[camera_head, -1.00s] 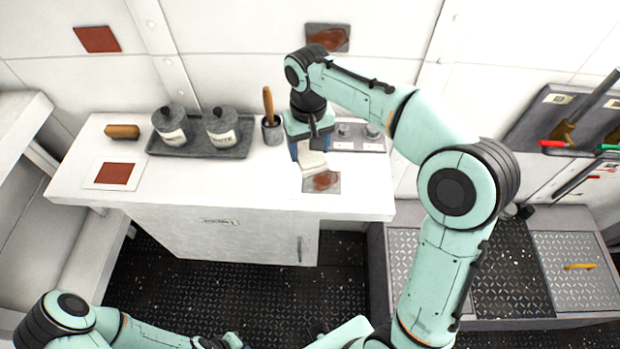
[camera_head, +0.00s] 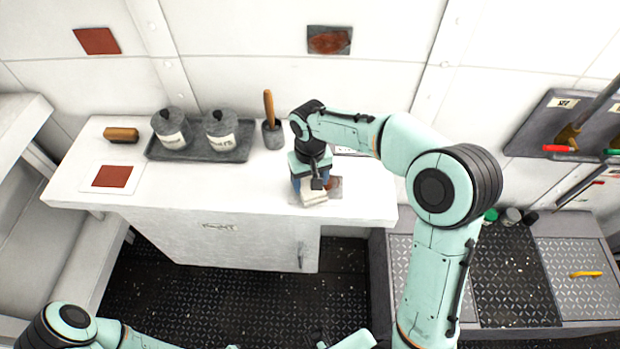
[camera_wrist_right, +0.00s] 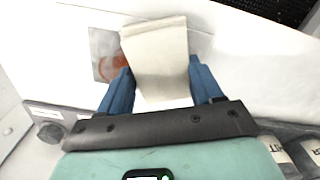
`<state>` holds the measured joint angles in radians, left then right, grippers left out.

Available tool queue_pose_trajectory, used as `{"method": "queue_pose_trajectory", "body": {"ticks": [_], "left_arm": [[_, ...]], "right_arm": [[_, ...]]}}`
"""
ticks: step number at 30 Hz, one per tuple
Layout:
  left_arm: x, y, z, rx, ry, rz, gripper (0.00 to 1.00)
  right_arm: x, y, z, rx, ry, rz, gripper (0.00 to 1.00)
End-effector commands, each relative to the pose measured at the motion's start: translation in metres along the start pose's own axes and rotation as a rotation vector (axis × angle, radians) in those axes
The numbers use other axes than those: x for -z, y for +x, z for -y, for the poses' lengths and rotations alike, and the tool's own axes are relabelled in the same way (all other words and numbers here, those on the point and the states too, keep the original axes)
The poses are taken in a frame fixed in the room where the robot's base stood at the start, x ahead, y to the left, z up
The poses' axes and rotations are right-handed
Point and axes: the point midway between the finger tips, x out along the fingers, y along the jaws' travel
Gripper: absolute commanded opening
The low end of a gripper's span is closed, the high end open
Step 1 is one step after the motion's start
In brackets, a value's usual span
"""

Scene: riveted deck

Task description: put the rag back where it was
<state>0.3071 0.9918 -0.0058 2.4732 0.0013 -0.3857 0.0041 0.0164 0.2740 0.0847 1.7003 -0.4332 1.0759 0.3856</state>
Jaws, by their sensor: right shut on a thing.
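The rag (camera_head: 313,198) is a cream folded cloth in my right gripper (camera_head: 311,187), over the white counter near a grey plate with a rusty-brown patch (camera_head: 335,187). In the right wrist view the rag (camera_wrist_right: 157,58) sits between the blue fingers of the gripper (camera_wrist_right: 160,88), which is shut on it. The patched plate (camera_wrist_right: 108,62) lies beside the rag there, partly hidden. I cannot tell whether the rag touches the counter (camera_head: 230,186). My left arm shows at the bottom left of the head view; its gripper is out of sight.
A grey tray (camera_head: 198,156) with two lidded canisters stands at the counter's back, with a brush (camera_head: 121,134) to its left and a wood-handled tool in a cup (camera_head: 271,132) to its right. A red-brown card (camera_head: 112,177) lies at left. The middle front counter is clear.

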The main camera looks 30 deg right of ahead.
Motion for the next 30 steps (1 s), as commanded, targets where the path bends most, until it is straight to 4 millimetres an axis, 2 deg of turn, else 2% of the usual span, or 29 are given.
{"method": "queue_pose_trajectory", "body": {"ticks": [5, 6, 7, 8, 16, 20, 23, 30], "left_arm": [[-0.001, 0.003, 0.002, 0.001, -0.001, 0.002, 0.00], [-0.001, 0.002, 0.001, 0.001, -0.001, 0.001, 0.00], [-0.001, 0.002, 0.001, 0.000, -0.001, 0.001, 0.00], [-0.001, 0.002, 0.001, 0.000, -0.001, 0.001, 0.00], [-0.001, 0.002, 0.001, 0.000, 0.000, 0.001, 0.00], [0.001, -0.002, -0.001, 0.000, 0.000, -0.001, 0.00], [0.002, -0.004, -0.002, -0.001, 0.001, -0.002, 0.00], [0.005, -0.013, -0.007, -0.003, 0.003, -0.009, 0.00]], "right_arm": [[0.000, 0.004, 0.000, 0.000, 0.000, 0.000, 0.36], [0.000, 0.004, 0.000, 0.000, 0.000, 0.000, 0.78], [0.000, 0.003, 0.000, 0.000, 0.000, 0.000, 0.88], [0.000, 0.003, 0.000, 0.000, 0.000, 0.000, 0.90], [0.000, 0.002, 0.000, 0.000, 0.000, 0.000, 0.90], [0.001, -0.007, 0.000, 0.001, 0.000, -0.003, 0.90], [0.001, -0.024, 0.000, 0.001, 0.000, -0.005, 0.90], [0.002, -0.077, 0.000, 0.001, 0.000, -0.006, 0.90]]}}
